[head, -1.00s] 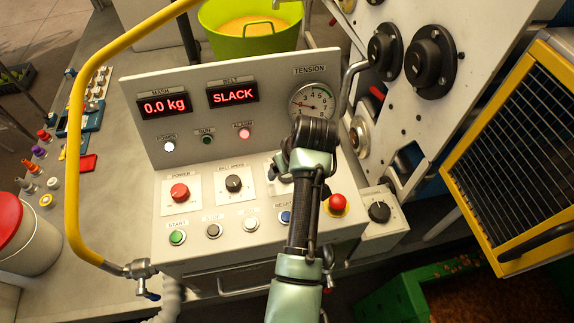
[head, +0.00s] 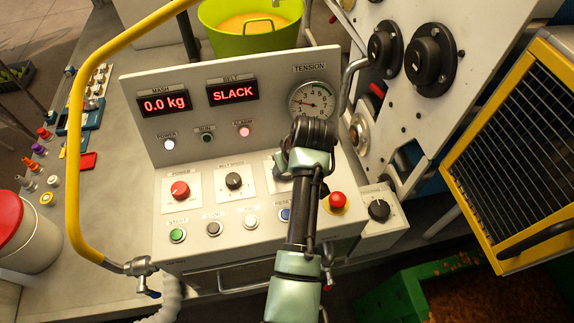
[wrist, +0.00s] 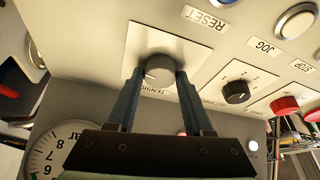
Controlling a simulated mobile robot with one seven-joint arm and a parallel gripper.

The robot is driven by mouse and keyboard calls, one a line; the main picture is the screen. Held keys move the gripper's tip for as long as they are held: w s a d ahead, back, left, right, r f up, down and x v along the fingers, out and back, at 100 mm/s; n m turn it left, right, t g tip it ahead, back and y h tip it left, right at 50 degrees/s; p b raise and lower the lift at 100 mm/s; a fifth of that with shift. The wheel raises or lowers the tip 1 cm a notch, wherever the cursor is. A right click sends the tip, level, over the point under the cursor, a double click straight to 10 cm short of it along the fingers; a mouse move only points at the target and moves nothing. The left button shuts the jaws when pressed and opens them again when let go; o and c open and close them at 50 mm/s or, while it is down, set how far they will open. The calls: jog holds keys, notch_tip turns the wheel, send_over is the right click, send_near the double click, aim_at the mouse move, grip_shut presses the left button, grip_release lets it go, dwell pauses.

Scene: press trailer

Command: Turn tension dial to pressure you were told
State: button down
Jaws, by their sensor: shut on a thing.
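The tension dial (wrist: 160,69) is a grey round knob on a white plate in the wrist view, part of its TENSION label showing. My gripper (wrist: 157,78) is shut on it, one finger on each side. In the head view my wrist and arm hide the dial. The tension gauge (head: 312,99) stands above it on the panel, its needle pointing left; the exact value is too small to read. It also shows, cut off, in the wrist view (wrist: 58,152). The belt display (head: 233,93) reads SLACK.
The mash display (head: 164,106) reads 0.0 kg. The alarm lamp (head: 245,131) glows red. A red mushroom button (head: 337,200) sits close right of my arm. The belt speed knob (head: 234,181) is to the left. A yellow rail (head: 76,150) curves along the panel's left side.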

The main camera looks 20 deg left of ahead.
jog(key=shift+r+m, duration=0.1)
jog(key=shift+m, duration=0.2)
